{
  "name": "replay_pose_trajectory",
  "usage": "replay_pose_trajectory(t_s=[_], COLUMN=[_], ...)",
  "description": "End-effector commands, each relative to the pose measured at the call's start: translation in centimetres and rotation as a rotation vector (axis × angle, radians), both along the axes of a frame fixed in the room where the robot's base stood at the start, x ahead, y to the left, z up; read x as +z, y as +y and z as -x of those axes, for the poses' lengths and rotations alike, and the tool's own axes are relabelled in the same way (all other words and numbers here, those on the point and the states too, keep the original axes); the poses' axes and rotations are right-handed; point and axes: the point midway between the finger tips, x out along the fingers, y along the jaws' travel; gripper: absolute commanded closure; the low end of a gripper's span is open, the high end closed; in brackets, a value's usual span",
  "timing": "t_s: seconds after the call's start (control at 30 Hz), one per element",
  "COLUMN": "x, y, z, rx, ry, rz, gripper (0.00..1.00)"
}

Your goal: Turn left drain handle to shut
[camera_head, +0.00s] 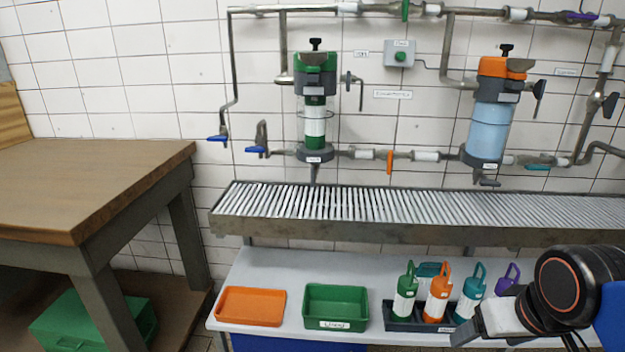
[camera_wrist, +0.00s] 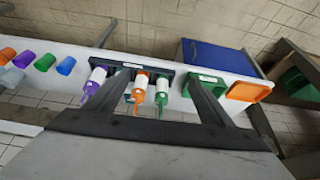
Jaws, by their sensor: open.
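The left filter (camera_head: 315,100), with a green cap and a green-and-white body, hangs on the wall pipes. Below its grey base is a small dark drain handle (camera_head: 314,173) that appears to point down, above the grating. The right filter (camera_head: 490,115), with an orange cap and a blue body, has a dark drain handle (camera_head: 488,182) lying roughly sideways below it. My gripper (camera_wrist: 158,80) is open and empty in the wrist view, its two dark fingers spread over the bottle shelf. In the head view it is low at the right, far from the left drain handle.
The slatted drain trough (camera_head: 400,235) runs under the filters. On the shelf below are an orange tray (camera_head: 250,306), a green bin (camera_head: 335,306) and several bottles in a dark rack (camera_head: 415,325). A wooden table (camera_head: 80,185) stands at the left. Blue handles (camera_head: 256,150) sit left of the left filter.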

Motion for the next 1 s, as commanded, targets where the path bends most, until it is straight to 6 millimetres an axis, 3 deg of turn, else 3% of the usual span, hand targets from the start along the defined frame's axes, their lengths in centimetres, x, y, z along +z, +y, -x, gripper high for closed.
replay_pose_trajectory(t_s=[0.03, 0.23, 0.47, 0.67, 0.87, 1.0], x=[0.0, -0.3, -0.7, 0.2, 2.2, 3.8], y=[0.0, -0.5, -2.8, -3.7, -2.1, 1.1], z=[0.0, -0.5, -3.5, -8.1, -14.1, -18.5], rx=[0.0, 0.058, 0.354, 0.658, 0.955, 1.153], ry=[0.0, 0.027, 0.132, 0.212, 0.261, 0.275], rz=[0.0, 0.063, 0.388, 0.727, 1.08, 1.34], gripper=[0.25, 0.73, 0.73, 0.73, 0.73, 0.73])
